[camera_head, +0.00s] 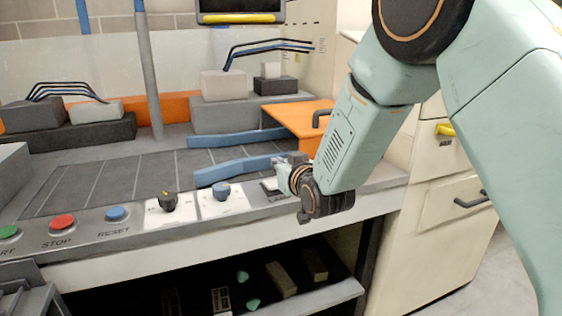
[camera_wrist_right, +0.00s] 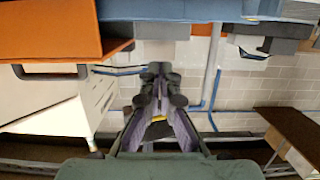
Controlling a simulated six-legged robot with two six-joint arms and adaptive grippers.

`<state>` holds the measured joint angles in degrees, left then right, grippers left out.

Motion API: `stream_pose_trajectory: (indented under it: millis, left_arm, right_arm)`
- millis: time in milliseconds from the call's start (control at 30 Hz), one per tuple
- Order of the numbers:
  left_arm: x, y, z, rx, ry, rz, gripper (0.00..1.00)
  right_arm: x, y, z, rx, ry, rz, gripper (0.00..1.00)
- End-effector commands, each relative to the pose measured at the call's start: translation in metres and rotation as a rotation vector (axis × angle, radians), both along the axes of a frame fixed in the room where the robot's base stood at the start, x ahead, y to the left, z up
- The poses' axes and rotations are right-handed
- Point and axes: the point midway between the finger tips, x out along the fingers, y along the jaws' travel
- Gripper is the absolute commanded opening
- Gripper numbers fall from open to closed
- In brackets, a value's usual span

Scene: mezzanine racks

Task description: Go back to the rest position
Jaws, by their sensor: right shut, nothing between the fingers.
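My right arm comes in from the upper right in the head view, its pale green forearm angled down to the dark wrist. My right gripper (camera_head: 283,172) is small and partly hidden by the wrist. It is over the right part of the console, close to the blue curved guide (camera_head: 232,170). In the right wrist view the gripper's dark fingers (camera_wrist_right: 158,76) are together, with nothing between them. My left gripper shows in neither view.
The console front has a red stop button (camera_head: 62,222), a blue reset button (camera_head: 117,214) and a black knob (camera_head: 167,201). An orange panel (camera_head: 303,119) with a dark handle stands just behind my gripper. A cream cabinet (camera_head: 440,200) is at right. The dark shelf below holds blocks.

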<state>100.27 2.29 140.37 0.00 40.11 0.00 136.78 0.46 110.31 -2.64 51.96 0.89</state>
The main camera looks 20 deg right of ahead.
Motion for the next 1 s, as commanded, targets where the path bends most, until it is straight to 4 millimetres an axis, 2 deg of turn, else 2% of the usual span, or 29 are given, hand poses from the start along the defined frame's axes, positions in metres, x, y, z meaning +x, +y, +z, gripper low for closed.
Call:
stream_pose_trajectory:
  millis: [167, 667, 767, 867, 1000]
  left_arm:
    - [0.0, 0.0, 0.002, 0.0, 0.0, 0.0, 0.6]
    - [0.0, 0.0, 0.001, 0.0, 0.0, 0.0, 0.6]
    - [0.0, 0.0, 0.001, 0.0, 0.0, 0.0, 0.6]
    - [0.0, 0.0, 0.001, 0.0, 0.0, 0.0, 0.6]
    - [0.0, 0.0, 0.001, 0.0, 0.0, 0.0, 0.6]
  right_arm:
    - [-0.008, 0.0, 0.003, 0.0, -0.001, 0.0, 0.0]
    - [-0.009, -0.001, -0.001, -0.002, 0.016, -0.001, 0.0]
    - [-0.027, -0.002, -0.026, -0.001, 0.099, -0.005, 0.0]
    - [-0.058, -0.003, -0.074, -0.001, 0.234, -0.012, 0.0]
    - [-0.114, -0.005, -0.149, 0.003, 0.439, -0.022, 0.0]
